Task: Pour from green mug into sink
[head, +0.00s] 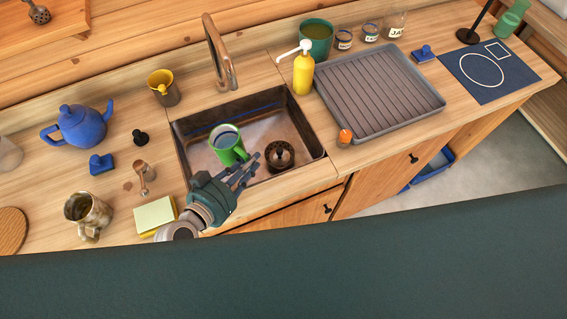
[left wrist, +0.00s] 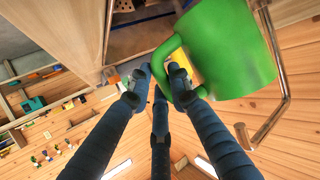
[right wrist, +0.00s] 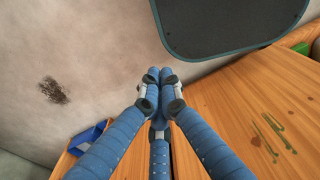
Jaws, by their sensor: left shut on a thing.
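The green mug (head: 228,145) is over the left part of the sink (head: 250,106) in the head view, tilted slightly, with dark liquid visible inside. My left gripper (head: 247,172) is shut on the mug's handle. In the left wrist view the mug (left wrist: 232,50) fills the upper right, and the fingers of my left gripper (left wrist: 160,75) close around its handle. My right gripper (right wrist: 160,78) shows only in the right wrist view. Its fingers are together with nothing between them.
A copper faucet (head: 219,55) stands behind the sink, and a dark strainer (head: 280,155) sits in it. A yellow soap dispenser (head: 303,75) and grey drying rack (head: 378,90) are at right. A blue teapot (head: 78,126), speckled mug (head: 87,213) and yellow sponge (head: 155,215) are at left.

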